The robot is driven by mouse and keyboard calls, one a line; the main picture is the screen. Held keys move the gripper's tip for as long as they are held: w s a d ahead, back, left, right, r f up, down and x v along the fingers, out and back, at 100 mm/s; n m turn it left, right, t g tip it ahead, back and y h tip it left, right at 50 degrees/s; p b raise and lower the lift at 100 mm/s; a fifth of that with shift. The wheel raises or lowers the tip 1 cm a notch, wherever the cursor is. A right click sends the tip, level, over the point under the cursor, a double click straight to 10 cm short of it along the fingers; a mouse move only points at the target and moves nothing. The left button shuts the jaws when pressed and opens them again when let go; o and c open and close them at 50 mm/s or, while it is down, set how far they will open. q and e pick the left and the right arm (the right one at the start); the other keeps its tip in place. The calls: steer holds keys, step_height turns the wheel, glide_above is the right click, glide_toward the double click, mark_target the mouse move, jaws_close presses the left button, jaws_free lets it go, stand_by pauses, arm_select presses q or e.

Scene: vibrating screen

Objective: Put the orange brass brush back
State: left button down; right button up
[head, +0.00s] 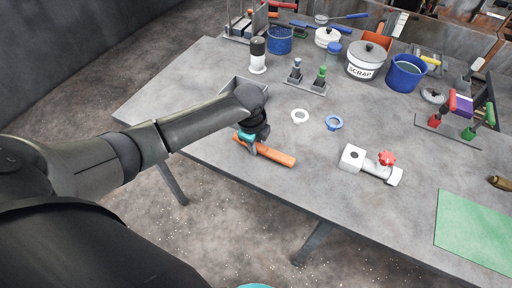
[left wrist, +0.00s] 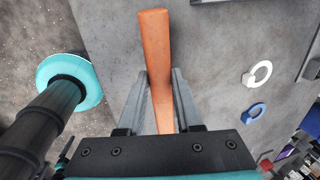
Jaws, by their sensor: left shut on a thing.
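The orange brush (head: 276,155) shows as a long orange handle near the table's left front edge in the head view. Its bristles cannot be made out. My left gripper (head: 250,143) is shut on it close to the handle's left end. In the left wrist view the orange handle (left wrist: 155,45) runs up between the two grey fingers of my left gripper (left wrist: 160,82). Its near end is hidden behind the gripper body. I cannot tell whether the brush touches the table. My right gripper is not in view.
A grey tray (head: 229,87) lies behind my left wrist. White (head: 300,116) and blue (head: 333,122) rings, a white fitting with a red knob (head: 387,158), a scrap pot (head: 365,65), a blue bucket (head: 405,75) and a green mat (head: 475,232) are on the table.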

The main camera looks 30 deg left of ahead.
arm_select(q)
steer(key=shift+x, duration=0.8)
steer(key=shift+s, duration=0.1)
steer(key=shift+f, duration=0.15)
steer(key=c, duration=0.6)
jaws_free()
steer(key=shift+r, duration=0.4)
steer(key=p+v, duration=0.2)
steer(key=v, duration=0.9)
steer(key=shift+s+r, duration=0.1)
steer(key=shift+r, duration=0.15)
